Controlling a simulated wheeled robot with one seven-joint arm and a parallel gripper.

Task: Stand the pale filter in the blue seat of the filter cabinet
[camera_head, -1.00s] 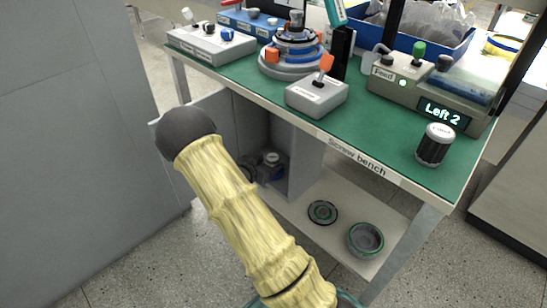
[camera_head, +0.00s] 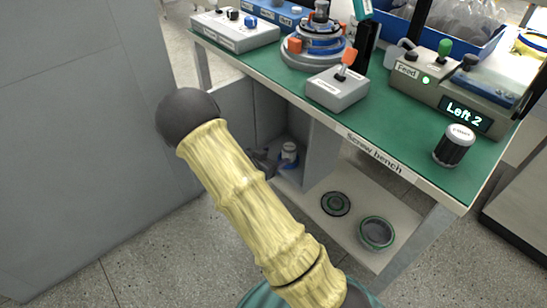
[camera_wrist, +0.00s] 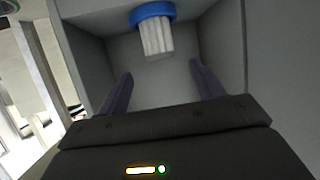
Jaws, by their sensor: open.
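The pale filter (camera_wrist: 158,39) is a ribbed whitish cylinder inside the grey filter cabinet (camera_wrist: 82,75). One end of it meets the blue seat (camera_wrist: 152,11), a round ring at the top of the wrist view. In the head view the filter (camera_head: 290,147) looks upright, with blue at its foot. My gripper (camera_wrist: 161,69) is open, its two dark fingers apart and empty. The filter lies ahead of the fingertips, clear of both. In the head view only a small dark part of the gripper shows, left of the filter. How deep the filter sits is hidden.
A grey cabinet door (camera_head: 231,106) stands open on the left. The green-topped screw bench (camera_head: 400,125) is above, carrying control boxes and a round fixture (camera_head: 315,52). Two round parts (camera_head: 377,232) lie on the lower shelf (camera_head: 350,237). A grey wall (camera_head: 80,140) fills the left.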

